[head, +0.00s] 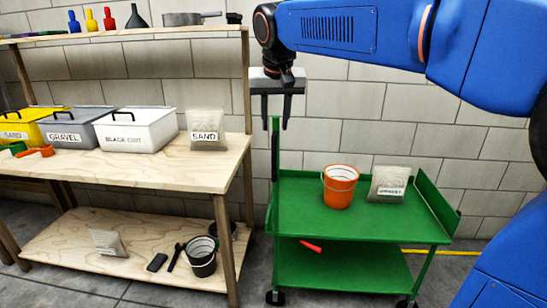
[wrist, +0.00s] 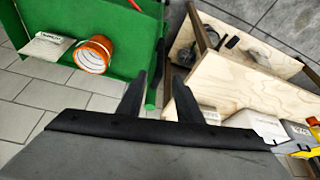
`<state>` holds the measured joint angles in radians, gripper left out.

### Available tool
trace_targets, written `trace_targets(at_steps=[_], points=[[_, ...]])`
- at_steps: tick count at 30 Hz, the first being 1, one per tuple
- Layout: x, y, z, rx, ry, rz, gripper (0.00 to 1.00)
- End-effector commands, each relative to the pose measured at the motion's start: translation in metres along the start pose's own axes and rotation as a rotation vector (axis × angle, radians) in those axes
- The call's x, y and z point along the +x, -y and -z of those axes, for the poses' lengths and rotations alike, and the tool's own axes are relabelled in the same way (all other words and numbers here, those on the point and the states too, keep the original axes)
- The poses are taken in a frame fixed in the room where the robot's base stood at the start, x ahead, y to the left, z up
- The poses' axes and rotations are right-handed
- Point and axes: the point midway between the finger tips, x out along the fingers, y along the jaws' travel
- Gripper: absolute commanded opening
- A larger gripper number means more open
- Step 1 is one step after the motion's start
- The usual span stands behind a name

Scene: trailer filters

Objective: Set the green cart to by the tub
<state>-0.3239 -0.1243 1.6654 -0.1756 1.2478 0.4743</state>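The green cart (head: 350,225) stands on the floor at the right of the wooden bench, with two shelves and a dark-topped upright post (head: 275,150) at its left end. The cart (wrist: 125,25) also shows in the wrist view. My gripper (head: 274,126) points down over the post's top, its fingers apart. In the wrist view my gripper (wrist: 160,78) shows the post's green end between or just beyond the fingers; I cannot tell if they touch it. Lidded tubs stand on the bench: yellow (head: 20,125), grey (head: 72,131) and white (head: 135,130); which one is meant is unclear.
The cart carries an orange bucket (head: 340,188) and a bag (head: 390,184) on top, and a red item (head: 311,246) below. The wooden bench (head: 180,172) holds a sand bag (head: 208,130); a dark bucket (head: 201,258) sits on its lower shelf. A block wall stands close behind.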

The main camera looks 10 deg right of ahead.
Motion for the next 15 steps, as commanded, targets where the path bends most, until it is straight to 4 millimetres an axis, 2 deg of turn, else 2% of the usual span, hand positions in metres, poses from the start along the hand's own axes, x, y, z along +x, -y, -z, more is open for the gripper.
trace_targets(at_steps=[15], points=[[0.093,-0.001,-0.001,0.000,0.003,-0.002,0.33]])
